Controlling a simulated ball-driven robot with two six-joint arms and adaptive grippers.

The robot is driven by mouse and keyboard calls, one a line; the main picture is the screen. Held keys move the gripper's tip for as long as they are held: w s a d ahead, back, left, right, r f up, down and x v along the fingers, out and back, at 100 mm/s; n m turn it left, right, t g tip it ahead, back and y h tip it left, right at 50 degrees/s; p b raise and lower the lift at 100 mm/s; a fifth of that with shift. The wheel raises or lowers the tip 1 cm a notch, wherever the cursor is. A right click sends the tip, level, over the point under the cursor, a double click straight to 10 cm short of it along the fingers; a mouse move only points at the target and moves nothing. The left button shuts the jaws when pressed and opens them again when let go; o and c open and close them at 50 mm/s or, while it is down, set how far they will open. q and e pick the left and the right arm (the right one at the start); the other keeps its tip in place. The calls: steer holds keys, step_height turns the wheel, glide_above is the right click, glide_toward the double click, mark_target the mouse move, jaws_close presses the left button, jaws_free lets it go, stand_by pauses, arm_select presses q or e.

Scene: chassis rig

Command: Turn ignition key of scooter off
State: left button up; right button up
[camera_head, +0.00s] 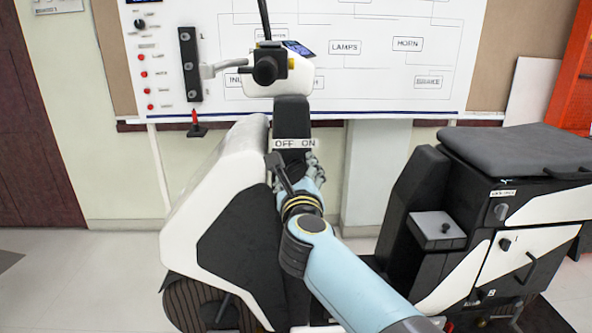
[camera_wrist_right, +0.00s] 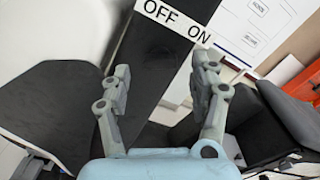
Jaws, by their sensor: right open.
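The scooter (camera_head: 215,205) stands in front of me, white and black, with its dark steering column panel (camera_head: 291,110) in the middle. A white OFF ON label (camera_head: 294,143) is on that panel; it also shows at the top of the wrist view (camera_wrist_right: 174,22). My right gripper (camera_head: 312,168) is just below the label, against the panel's lower part in the head view. In the wrist view its two grey fingers (camera_wrist_right: 163,68) are spread apart with the black panel behind and nothing visibly between them. I cannot make out the ignition key in either view. My left gripper is not in view.
The handlebar (camera_head: 268,70) with its grip is above the label. The seat unit (camera_head: 515,160) with a side box (camera_head: 437,230) stands to the right. A whiteboard (camera_head: 375,60) with labels is behind. Floor shows left of the scooter.

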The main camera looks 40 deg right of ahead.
mark_target(296, 168)
steer(key=shift+x, duration=1.55)
steer(key=shift+s, duration=0.1)
steer(key=c, duration=1.2)
steer(key=shift+o, duration=0.2)
steer(key=shift+r+n+p, duration=0.1)
steer(key=shift+n+p, duration=0.75)
steer(key=shift+n, duration=0.15)
steer(key=n+p, duration=0.5)
steer(key=n, duration=0.2)
steer(key=shift+p, duration=0.3)
steer(key=shift+n+p, duration=0.95)
steer(key=shift+n, duration=0.55)
